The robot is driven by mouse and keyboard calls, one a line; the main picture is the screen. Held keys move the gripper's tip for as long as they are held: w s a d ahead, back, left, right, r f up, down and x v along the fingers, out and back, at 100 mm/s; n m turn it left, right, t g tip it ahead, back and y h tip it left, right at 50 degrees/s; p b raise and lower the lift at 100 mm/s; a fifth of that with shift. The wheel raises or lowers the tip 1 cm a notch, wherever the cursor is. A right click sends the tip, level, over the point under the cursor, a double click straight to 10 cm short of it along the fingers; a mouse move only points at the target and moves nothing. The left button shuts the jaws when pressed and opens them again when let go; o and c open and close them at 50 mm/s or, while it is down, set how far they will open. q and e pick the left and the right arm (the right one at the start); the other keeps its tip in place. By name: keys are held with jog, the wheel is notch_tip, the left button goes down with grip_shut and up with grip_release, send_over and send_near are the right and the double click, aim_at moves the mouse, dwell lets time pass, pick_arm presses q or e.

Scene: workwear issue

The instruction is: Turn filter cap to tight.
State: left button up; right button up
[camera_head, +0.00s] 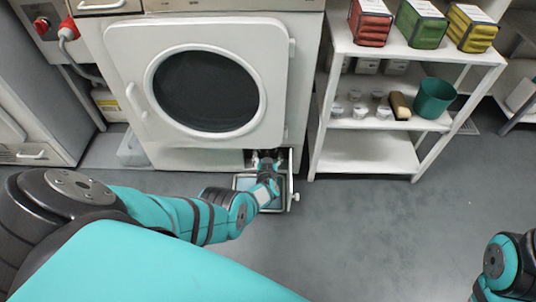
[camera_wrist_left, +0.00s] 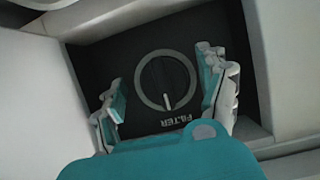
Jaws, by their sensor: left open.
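The filter cap (camera_wrist_left: 166,82) is a dark round cap with a light ring and a short pale pointer line, set in a black recess marked FILTER in the left wrist view. Its pointer is toward the lettering, near the bottom of the ring. My left gripper (camera_wrist_left: 165,88) is open, one finger on each side of the cap, apart from it as far as I can tell. In the head view my left gripper (camera_head: 267,160) reaches into the opening at the bottom of the machine, and the cap is hidden there. My right gripper is out of view.
The washing machine (camera_head: 270,85) stands above the opening with its round door shut. A small open flap or drawer (camera_head: 291,197) with a knob sticks out below it. A white shelf (camera_head: 340,135) stands close on the right. The floor (camera_head: 370,235) in front is clear.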

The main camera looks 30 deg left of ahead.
pick_arm(q)
jog(key=shift+s+d, duration=0.1)
jog(key=shift+s, duration=0.05)
jog(key=shift+s+d, duration=0.2)
jog(key=shift+d, duration=0.05)
jog(key=shift+v, duration=3.75)
jog(key=shift+d, duration=0.1)
jog(key=shift+w, duration=0.1)
jog(key=shift+a+x, duration=0.2)
jog(key=shift+x, duration=2.55)
jog(key=shift+w+a+f, duration=0.2)
jog(key=shift+w+a, duration=0.05)
jog(key=shift+w, duration=0.35)
jog(key=shift+w+a+f, duration=0.15)
jog(key=shift+w+a, duration=0.2)
jog(key=shift+a, duration=0.1)
